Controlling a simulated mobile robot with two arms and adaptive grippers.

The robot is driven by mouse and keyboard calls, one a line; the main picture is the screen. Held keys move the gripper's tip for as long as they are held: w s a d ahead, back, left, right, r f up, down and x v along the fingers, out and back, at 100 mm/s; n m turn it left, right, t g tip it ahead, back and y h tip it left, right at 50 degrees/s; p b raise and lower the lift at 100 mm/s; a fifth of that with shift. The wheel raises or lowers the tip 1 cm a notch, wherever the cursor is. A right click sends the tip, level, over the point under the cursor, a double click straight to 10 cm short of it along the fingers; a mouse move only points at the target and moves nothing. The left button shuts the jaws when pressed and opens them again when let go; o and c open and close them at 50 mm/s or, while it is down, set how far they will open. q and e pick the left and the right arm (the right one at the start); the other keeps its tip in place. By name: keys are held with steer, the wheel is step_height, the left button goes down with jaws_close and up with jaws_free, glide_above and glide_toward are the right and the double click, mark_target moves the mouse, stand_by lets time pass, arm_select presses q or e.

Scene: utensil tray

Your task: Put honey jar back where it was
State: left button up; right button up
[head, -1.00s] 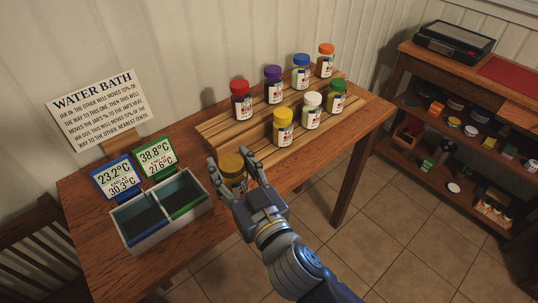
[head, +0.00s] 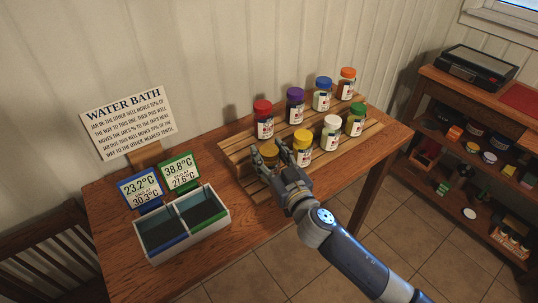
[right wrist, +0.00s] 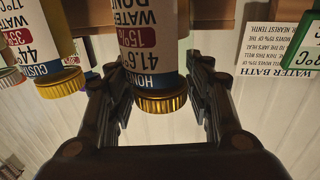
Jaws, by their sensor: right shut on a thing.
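The honey jar (head: 269,151), with a gold-brown lid, is at the front left of the slatted wooden rack (head: 236,150). In the right wrist view the jar (right wrist: 150,40) appears upside down, its label partly legible as honey and water. My right gripper (head: 274,156) is shut on it, with fingers on both sides. The fingers hide most of the jar in the head view, and I cannot tell whether its base touches the rack. My left gripper is not in view.
A yellow-lidded jar (head: 302,148) stands close to the right of my gripper. Several jars with coloured lids stand on the rack, including a red-lidded one (head: 263,120) behind. The two-well water bath (head: 165,252) is at the left, its wells empty.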

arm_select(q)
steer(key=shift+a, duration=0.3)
arm_select(e)
steer(key=shift+a+f, duration=0.1)
steer(key=shift+f, duration=0.1)
steer(key=shift+f, duration=0.15)
steer(key=o, duration=1.3)
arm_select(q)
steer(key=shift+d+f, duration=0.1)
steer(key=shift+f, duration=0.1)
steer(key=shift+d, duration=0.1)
arm_select(e)
steer(key=shift+r, duration=0.2)
arm_select(q)
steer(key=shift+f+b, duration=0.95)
steer(key=shift+b, duration=0.15)
arm_select(e)
steer(key=shift+v, duration=6.05)
